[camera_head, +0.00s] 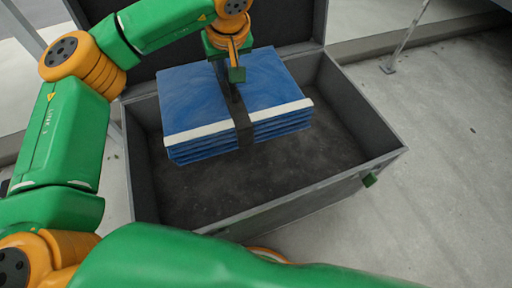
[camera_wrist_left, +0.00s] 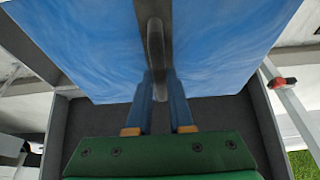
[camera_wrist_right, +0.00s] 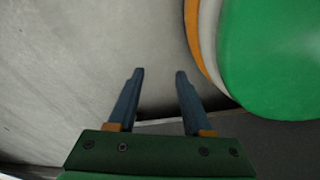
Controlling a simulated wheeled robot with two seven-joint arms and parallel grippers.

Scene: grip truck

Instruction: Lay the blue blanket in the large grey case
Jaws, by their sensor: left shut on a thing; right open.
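The blue blanket (camera_head: 190,98) is a folded stack with pale edging and a dark strap around its middle. It is over the open large grey case (camera_head: 372,165), inside its walls as seen in the head view; whether it touches the floor I cannot tell. My left gripper (camera_head: 236,78) is above the blanket, shut on the strap's dark handle. The left wrist view shows the fingers (camera_wrist_left: 160,100) around that handle, with the blanket (camera_wrist_left: 220,40) beyond. My right gripper (camera_wrist_right: 155,75) is open and empty in the right wrist view, beside the case.
The case lid (camera_head: 290,22) stands open at the back. Bare case floor (camera_head: 270,180) shows in front of the blanket. Concrete floor (camera_head: 450,150) to the right is clear. A metal leg (camera_head: 405,38) stands at the back right.

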